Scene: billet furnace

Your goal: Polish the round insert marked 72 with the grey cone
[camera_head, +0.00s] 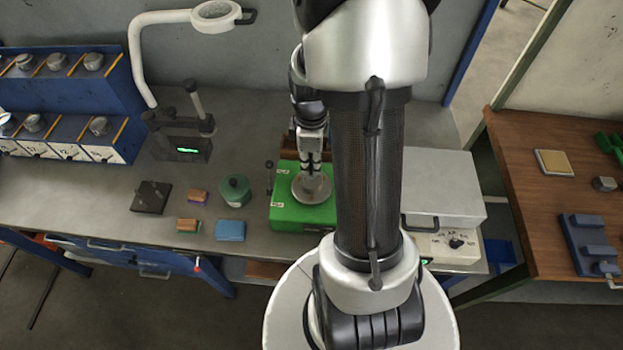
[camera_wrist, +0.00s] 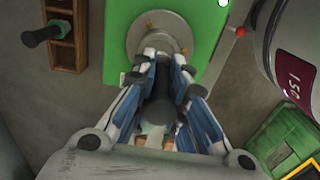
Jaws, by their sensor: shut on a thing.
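My gripper (camera_head: 312,170) points down over a green block (camera_head: 285,215) on the bench. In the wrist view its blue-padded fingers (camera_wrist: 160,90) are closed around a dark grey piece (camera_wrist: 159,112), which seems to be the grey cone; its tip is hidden. A round metal disc (camera_head: 309,195) sits on top of the green block, right under the fingers. The disc also shows in the wrist view (camera_wrist: 137,36), partly covered by the fingers. I cannot tell whether the held piece touches it. No number 72 can be read on the disc.
A blue cabinet (camera_head: 65,152) with round metal pieces stands at the left. Small blocks, a green round tin (camera_head: 234,190) and a blue block (camera_head: 230,231) lie left of the green block. A grey-lidded box (camera_head: 445,190) stands to the right. A wooden rack (camera_wrist: 66,55) shows in the wrist view.

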